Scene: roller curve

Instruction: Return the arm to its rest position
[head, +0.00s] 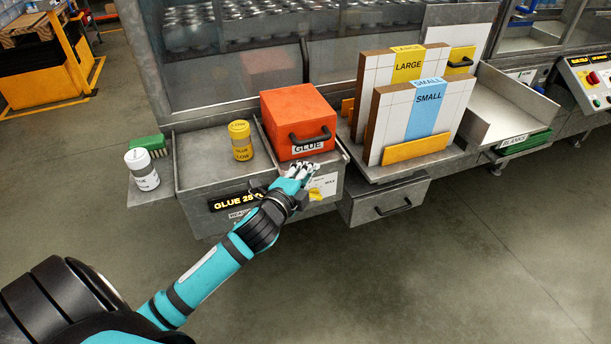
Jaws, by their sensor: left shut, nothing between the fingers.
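My left arm, teal and black, reaches in from the lower left of the head view. Its left gripper (310,169) is shut and empty, just in front of the orange box (297,113) labelled GLUE, below that box's black handle. The gripper is over the front edge of the metal glue bench (205,165). I cannot tell whether it touches the bench. My right gripper is not in view.
A yellow-capped jar (241,141) stands left of the orange box. A white bottle (142,170) and green brush (149,144) sit on a side shelf. LARGE and SMALL panels (412,110) stand right. The floor in front (430,270) is clear.

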